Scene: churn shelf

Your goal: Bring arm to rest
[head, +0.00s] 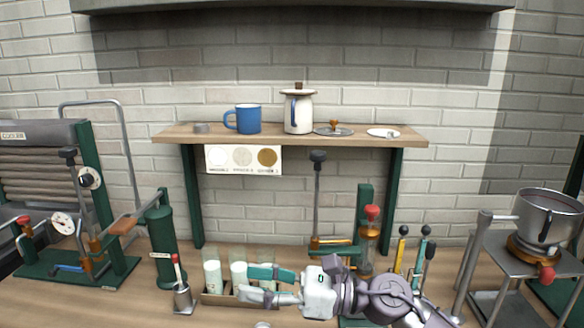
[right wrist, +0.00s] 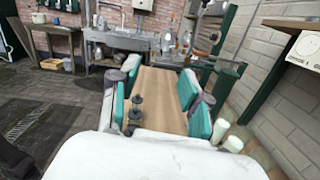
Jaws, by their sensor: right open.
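My right gripper (head: 250,284) reaches in from the right at the lower middle of the head view. Its teal fingers point left and stand apart with nothing between them. In the right wrist view my right gripper (right wrist: 160,95) is also open, with the wooden bench top (right wrist: 165,85) showing between its fingers. In the head view it is in front of several white-filled glasses (head: 212,275) in a wooden holder (head: 215,299), and partly hides them. I cannot tell whether it touches them. My left gripper is not in view.
A wall shelf (head: 345,141) holds a blue mug (head: 247,119), a white churn (head: 298,114) and lids. A green cylinder (head: 160,245) and a red-tipped lever (head: 181,285) stand left of the gripper. A steel pot (head: 546,219) stands at the right.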

